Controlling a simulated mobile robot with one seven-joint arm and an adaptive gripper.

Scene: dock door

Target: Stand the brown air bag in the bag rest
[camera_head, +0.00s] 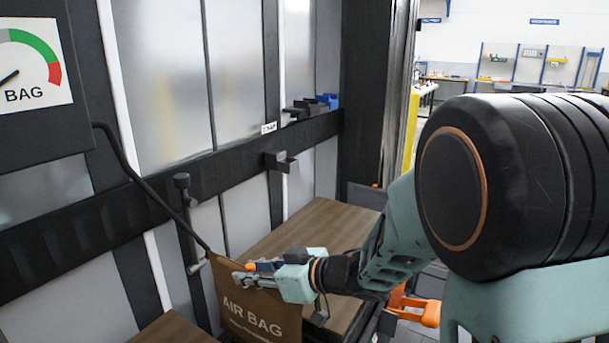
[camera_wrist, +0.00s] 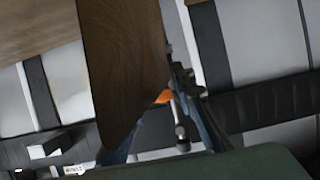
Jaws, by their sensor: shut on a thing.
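The brown air bag (camera_head: 260,314), printed "AIR BAG", hangs upright at the bottom centre of the head view. My gripper (camera_head: 243,275) is shut on its upper edge, and an orange piece shows at the jaws. The bag's lower part is cut off by the frame. In the wrist view the bag (camera_wrist: 123,65) is a plain brown panel beside the fingers. I cannot make out with certainty which fitting is the bag rest.
A wooden-topped load (camera_head: 310,235) stands behind the bag, another (camera_head: 175,329) at the lower left. A black hose (camera_head: 150,185) runs from the gauge (camera_head: 30,68) towards the bag. A grey bracket (camera_head: 283,161) and bins (camera_head: 310,107) sit along the wall rail.

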